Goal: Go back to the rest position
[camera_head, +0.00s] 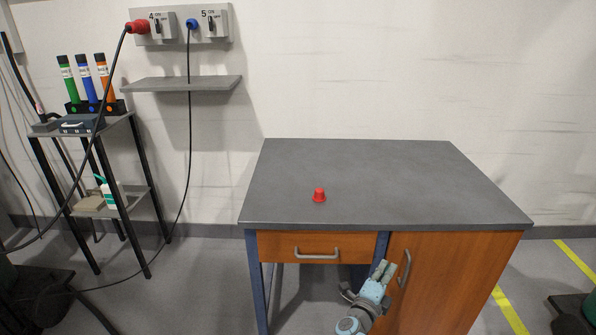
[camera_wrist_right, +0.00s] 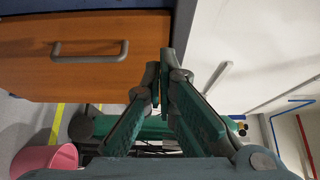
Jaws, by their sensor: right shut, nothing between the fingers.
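My right gripper (camera_head: 384,270) is low in front of the desk, near the cabinet door's handle and below the tabletop. Its fingers are together with nothing between them. In the right wrist view the fingertips (camera_wrist_right: 160,65) meet near a wooden front with a grey handle (camera_wrist_right: 90,51). They look apart from the handle. My left gripper is not in view.
The desk (camera_head: 420,175) has a shut drawer (camera_head: 290,246) and a cabinet door (camera_head: 440,280). A small red object (camera_head: 319,195) stands on its top. A shelf rack (camera_head: 105,130) with bottles stands left. A pink bucket (camera_wrist_right: 45,160) shows in the wrist view.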

